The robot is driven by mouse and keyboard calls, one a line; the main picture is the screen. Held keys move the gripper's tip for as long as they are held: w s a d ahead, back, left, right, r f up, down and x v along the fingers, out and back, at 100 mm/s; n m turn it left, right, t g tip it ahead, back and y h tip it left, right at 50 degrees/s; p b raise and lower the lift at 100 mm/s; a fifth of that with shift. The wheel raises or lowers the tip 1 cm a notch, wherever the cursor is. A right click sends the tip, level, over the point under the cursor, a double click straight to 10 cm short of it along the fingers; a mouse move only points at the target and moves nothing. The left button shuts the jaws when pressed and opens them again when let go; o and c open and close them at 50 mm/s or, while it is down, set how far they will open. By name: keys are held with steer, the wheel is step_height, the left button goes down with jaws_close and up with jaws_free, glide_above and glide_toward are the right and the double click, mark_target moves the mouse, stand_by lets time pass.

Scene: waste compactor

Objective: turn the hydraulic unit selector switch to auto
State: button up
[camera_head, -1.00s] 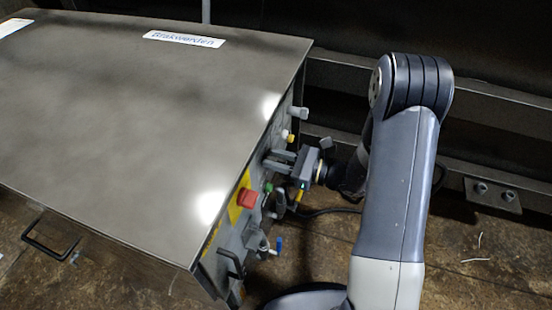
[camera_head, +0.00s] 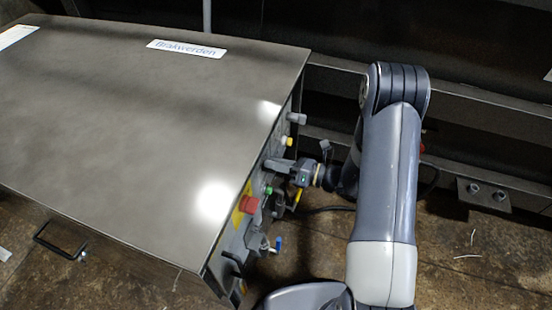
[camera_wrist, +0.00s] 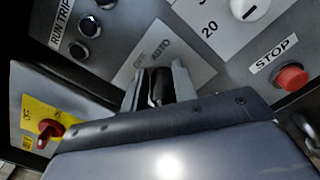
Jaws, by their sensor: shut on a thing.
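The selector switch (camera_wrist: 158,88) is a dark knob on the grey panel in the wrist view. A label plate with the words OFF and AUTO (camera_wrist: 153,50) lies just above it, tilted in the picture. My gripper (camera_wrist: 157,80) has one finger on each side of the knob and is shut on it. In the head view my gripper (camera_head: 276,165) reaches the control panel on the cabinet's right side from the right. Its body hides the knob there. Which mark the knob points at cannot be told.
A red STOP button (camera_wrist: 291,78) is right of the switch, and a red rotary handle on a yellow plate (camera_wrist: 48,130) is to the left. Steel beams (camera_head: 480,120) run behind my arm.

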steer(key=shift+w+f+m+p, duration=0.15)
steer(key=shift+m+p, duration=0.4)
steer(key=shift+m, duration=0.55)
steer(key=o, duration=0.7)
steer(key=shift+c, duration=0.2)
steer(key=shift+d, duration=0.1)
steer(key=v, duration=1)
steer(key=shift+d, duration=0.35)
steer(key=shift+a, duration=0.15)
